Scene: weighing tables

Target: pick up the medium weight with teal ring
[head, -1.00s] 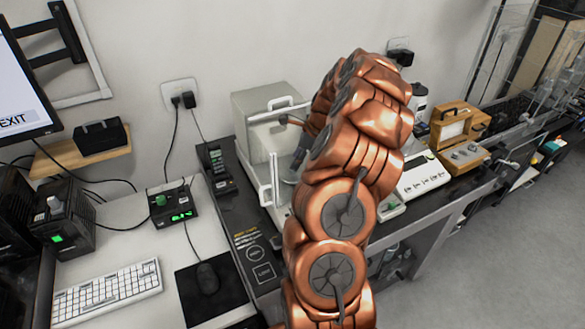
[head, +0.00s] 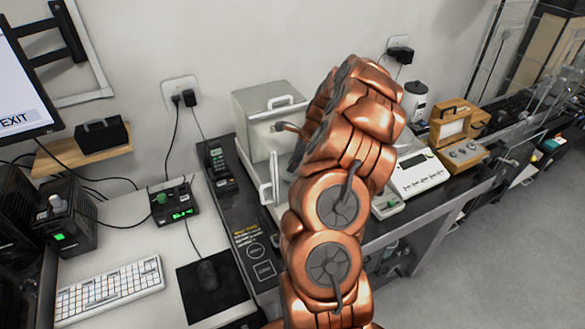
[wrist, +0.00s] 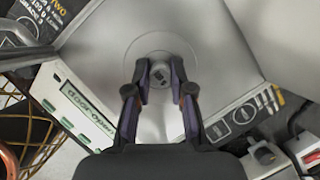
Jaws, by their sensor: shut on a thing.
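In the wrist view a small grey metal weight (wrist: 159,78) stands over the round pan (wrist: 135,48) of a balance. My gripper (wrist: 159,75) has one finger on each side of it and is shut on it. I cannot make out a teal ring on the weight at this size. I also cannot tell whether the weight touches the pan or is just above it. In the head view my copper arm hides the weight and most of the gripper.
The balance (head: 262,105) is a grey box with white handles. Its display (wrist: 88,112) reads "door open". A white keypad instrument (head: 420,175) and a wooden box (head: 452,125) stand to the right. A keyboard (head: 108,292) and mouse (head: 207,275) lie at the left.

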